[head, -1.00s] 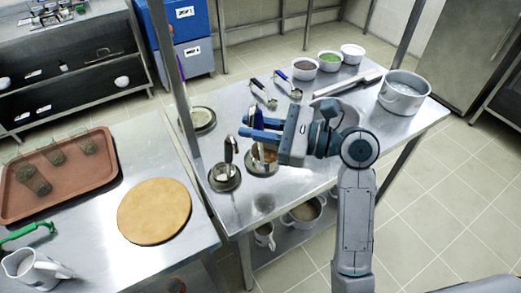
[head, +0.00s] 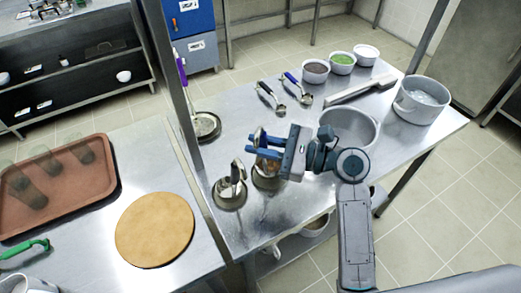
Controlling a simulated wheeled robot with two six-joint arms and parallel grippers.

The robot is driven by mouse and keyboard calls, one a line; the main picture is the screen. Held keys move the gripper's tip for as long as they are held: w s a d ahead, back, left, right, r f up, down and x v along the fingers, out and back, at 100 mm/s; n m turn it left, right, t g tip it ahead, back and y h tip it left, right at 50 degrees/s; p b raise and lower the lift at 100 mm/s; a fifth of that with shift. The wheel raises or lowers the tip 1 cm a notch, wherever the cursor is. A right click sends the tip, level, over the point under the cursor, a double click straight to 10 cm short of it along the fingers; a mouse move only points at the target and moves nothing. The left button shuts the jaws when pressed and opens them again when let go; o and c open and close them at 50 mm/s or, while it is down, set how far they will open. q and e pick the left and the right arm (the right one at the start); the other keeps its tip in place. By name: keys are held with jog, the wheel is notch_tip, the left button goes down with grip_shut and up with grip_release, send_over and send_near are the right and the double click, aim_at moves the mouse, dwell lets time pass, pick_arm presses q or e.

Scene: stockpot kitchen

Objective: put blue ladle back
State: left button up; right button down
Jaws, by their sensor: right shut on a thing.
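A ladle with a blue handle (head: 291,78) lies on the steel table, bowl toward the front. My right gripper (head: 262,145) is above a round container (head: 267,181) near the table's front left. It is shut on a metal utensil (head: 259,136) that looks like a ladle; its fingers hide most of it, and I cannot tell its handle colour. My left gripper is not in view.
A steel basin (head: 350,128), a pot (head: 421,101) and small bowls (head: 341,61) are to the right. A tray (head: 98,191) and round board (head: 154,230) are left.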

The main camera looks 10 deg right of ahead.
jog(key=shift+w+f, duration=0.1)
jog(key=shift+f, duration=0.95)
jog(key=shift+s, duration=0.2)
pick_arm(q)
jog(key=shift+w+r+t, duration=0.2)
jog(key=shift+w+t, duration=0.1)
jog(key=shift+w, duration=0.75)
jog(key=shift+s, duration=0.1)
pick_arm(e)
jog(key=shift+w+f, duration=0.1)
jog(key=shift+f, duration=0.05)
jog(key=c, duration=1.4)
grip_release()
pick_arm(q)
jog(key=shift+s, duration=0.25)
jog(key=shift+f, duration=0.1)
pick_arm(e)
jog(key=shift+d, duration=0.1)
